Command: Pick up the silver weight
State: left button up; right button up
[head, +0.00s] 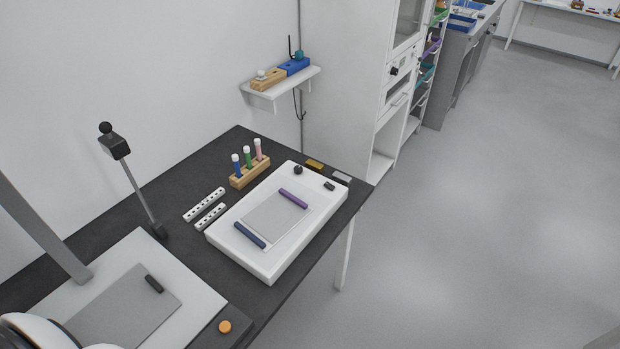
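A small flat silver-grey block (342,177) lies at the far right corner of the dark table (190,169), next to a gold one (314,165). On the wall shelf (285,91), a wooden block (268,82) holds a small pale, silvery knob (261,74). I cannot tell for sure which of these is the silver weight. Neither of my grippers shows in the head view.
A white tray (262,267) holds a grey sheet with purple and dark blue bars. Behind it stands a wooden rack (250,174) with capped tubes. A stand (140,187) rises at left. A white cabinet (345,90) stands beyond the table. The floor at right is clear.

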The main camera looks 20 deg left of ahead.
aim_at(339, 177)
jog(key=i+l+u, duration=0.15)
jog(key=u, duration=0.35)
jog(key=i+l+u, duration=0.2)
jog(key=u, duration=0.3)
jog(key=i+l+u, duration=0.1)
jog(key=l+u, duration=0.25)
jog(key=u, duration=0.15)
jog(key=l+u, duration=0.3)
jog(key=u, duration=0.15)
